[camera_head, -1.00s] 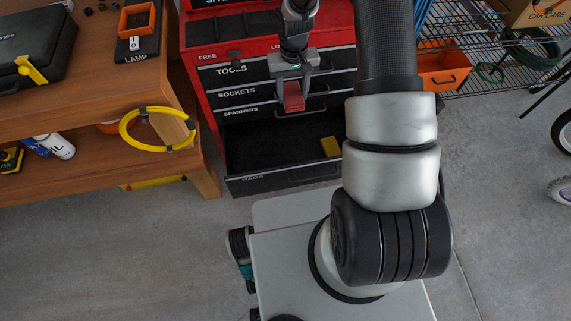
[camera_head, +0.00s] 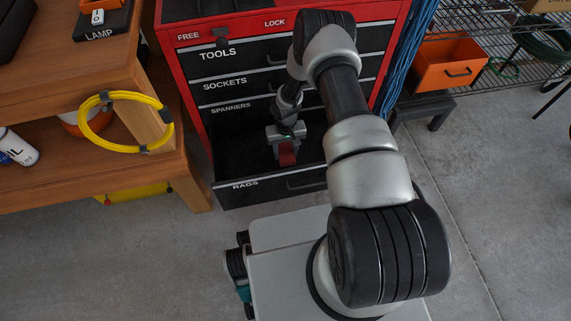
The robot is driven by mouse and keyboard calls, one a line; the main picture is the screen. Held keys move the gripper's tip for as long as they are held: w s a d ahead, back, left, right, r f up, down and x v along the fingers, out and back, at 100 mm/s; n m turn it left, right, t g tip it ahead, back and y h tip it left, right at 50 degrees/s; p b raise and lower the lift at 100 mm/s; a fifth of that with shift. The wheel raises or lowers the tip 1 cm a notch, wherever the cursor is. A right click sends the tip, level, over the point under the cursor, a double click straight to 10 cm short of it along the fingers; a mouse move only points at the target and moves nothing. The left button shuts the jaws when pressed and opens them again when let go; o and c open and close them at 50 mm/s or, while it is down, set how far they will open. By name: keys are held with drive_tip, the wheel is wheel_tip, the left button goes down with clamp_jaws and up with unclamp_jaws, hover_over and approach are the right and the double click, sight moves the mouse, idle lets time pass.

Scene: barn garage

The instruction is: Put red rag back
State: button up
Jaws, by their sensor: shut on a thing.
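The red rag (camera_head: 287,157) is a small folded red piece held in my gripper (camera_head: 286,150). My gripper points down, shut on the rag, inside the outline of the open bottom drawer (camera_head: 237,158) labelled RAGS. The drawer belongs to the red tool chest (camera_head: 186,58). I cannot tell whether the rag touches the drawer floor. The yellow item in the drawer is hidden behind my arm now.
Closed drawers labelled TOOLS, SOCKETS and SPANNERS sit above the open one. A wooden workbench (camera_head: 110,60) with a yellow coil (camera_head: 110,122) stands at left. An orange bin (camera_head: 447,70) is at right. The floor (camera_head: 460,190) at right is clear.

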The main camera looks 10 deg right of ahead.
sight(286, 153)
drive_tip(key=shift+f+b, duration=0.85)
drive_tip(key=shift+f, duration=2.45)
drive_tip(key=shift+f, duration=0.15)
drive_tip(key=o, duration=1)
wheel_tip(286, 153, up, 12)
drive_tip(key=p, duration=0.3)
drive_tip(key=shift+r, duration=0.2)
